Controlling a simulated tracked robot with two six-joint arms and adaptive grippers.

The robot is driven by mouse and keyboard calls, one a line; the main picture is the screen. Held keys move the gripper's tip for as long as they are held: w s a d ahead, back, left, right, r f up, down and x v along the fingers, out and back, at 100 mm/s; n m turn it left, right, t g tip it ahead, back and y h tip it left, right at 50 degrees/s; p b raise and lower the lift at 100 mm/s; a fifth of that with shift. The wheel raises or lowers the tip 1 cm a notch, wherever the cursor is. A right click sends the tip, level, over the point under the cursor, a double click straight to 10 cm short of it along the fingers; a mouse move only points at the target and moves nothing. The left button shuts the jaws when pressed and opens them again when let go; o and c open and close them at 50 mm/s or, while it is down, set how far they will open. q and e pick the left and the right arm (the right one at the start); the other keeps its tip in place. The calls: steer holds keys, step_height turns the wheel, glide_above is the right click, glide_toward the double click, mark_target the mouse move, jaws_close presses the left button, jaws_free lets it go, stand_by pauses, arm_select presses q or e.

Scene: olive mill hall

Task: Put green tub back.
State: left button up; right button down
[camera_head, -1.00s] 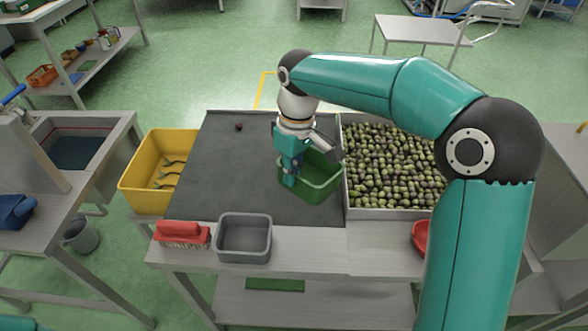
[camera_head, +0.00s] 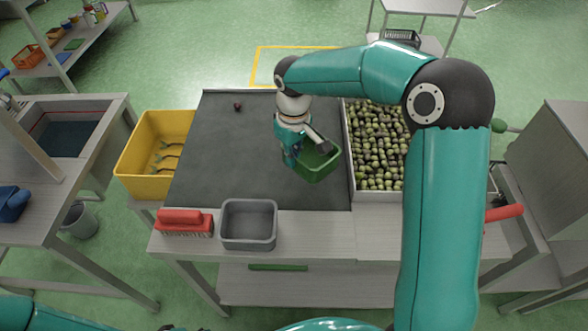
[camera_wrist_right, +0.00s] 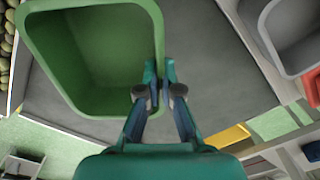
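The green tub (camera_head: 322,172) is over the dark mat (camera_head: 235,160), beside the olive tray. It looks empty. My right gripper (camera_head: 291,162) is at the tub's left wall, with its fingers pointing down. In the right wrist view, the two fingertips (camera_wrist_right: 163,75) are closed on either side of the green tub's wall (camera_wrist_right: 95,60). I cannot tell whether the tub touches the mat or hangs just above it. Part of the tub is hidden behind the gripper in the head view. My left gripper is not in view; only teal left arm parts show at the bottom.
A tray of olives (camera_head: 348,175) stands right of the mat. A grey tub (camera_head: 249,240) and a red brush (camera_head: 184,221) stand at the front edge. A yellow crate (camera_head: 135,182) is on the left. A small dark olive (camera_head: 237,106) lies on the mat. The mat's left half is mostly clear.

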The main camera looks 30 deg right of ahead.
mark_target(293, 170)
steer(key=shift+f, duration=2.8)
steer(key=shift+s, duration=0.1)
steer(key=c, duration=1.8)
jaws_free()
steer(key=o, duration=0.5)
steer(key=shift+r, duration=0.1)
step_height(293, 170, up, 12)
steer(key=shift+f, duration=0.1)
